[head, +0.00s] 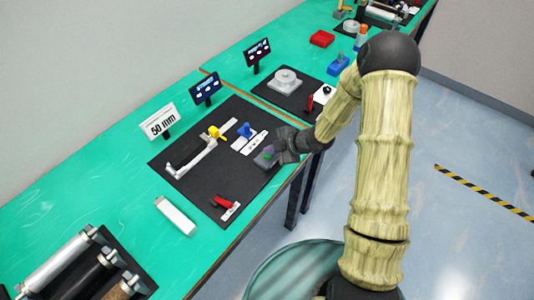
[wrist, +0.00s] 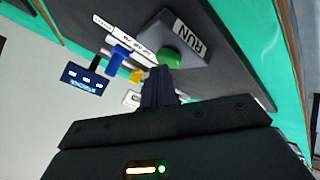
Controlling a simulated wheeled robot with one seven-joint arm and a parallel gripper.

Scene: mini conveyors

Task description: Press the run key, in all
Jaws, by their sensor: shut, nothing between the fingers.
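The run key is a green button (wrist: 169,57) on a grey block (wrist: 205,50) marked RUN. In the head view the grey block (head: 263,161) sits at the front edge of the black board, with a bit of green (head: 269,155) showing. My gripper (head: 279,153) is shut and empty, right beside the block. In the wrist view my gripper's fingertips (wrist: 159,72) point at the green button and overlap its lower edge. I cannot tell whether they touch it.
The black board (head: 190,187) also carries a blue knob (head: 246,130), a yellow knob (head: 216,132), a white lever arm (head: 192,161) and a red lever (head: 223,202). A "50 mm" sign (head: 160,122) stands behind. Rollers (head: 60,262) lie at the lower left.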

